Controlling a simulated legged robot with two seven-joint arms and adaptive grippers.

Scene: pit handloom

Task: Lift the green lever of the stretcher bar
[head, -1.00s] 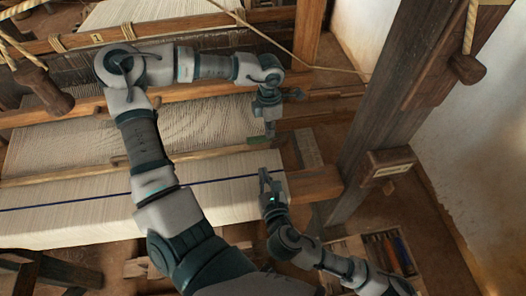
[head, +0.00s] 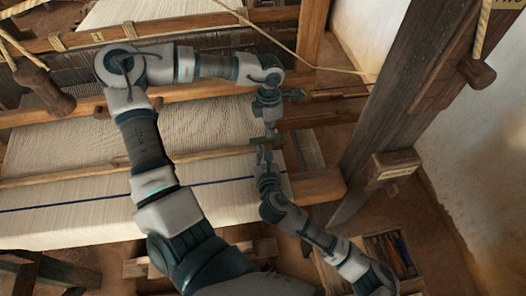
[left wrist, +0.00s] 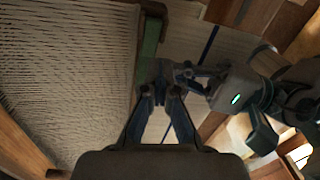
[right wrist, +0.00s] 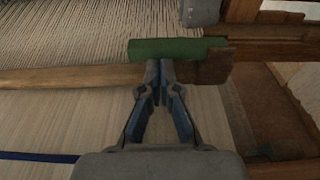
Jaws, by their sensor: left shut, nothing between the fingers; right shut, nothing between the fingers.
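The green lever (head: 262,140) lies at the right end of the wooden stretcher bar (head: 120,166), across the cream cloth. In the right wrist view the green lever (right wrist: 178,49) lies roughly flat along the bar (right wrist: 70,76). My right gripper (right wrist: 160,65) is shut and empty, its fingertips at the lever's near edge; I cannot tell whether they touch. My left gripper (head: 269,128) points down from the loom side at the lever. In the left wrist view its shut fingertips (left wrist: 160,75) are beside the end of the green lever (left wrist: 150,42), close to my right gripper's fingers (left wrist: 185,72).
The cloth (head: 100,215) spreads to the left, with a dark blue stripe. A thick wooden post (head: 395,100) with a small wooden box (head: 393,165) stands to the right. An open box of coloured items (head: 392,255) is on the floor at lower right.

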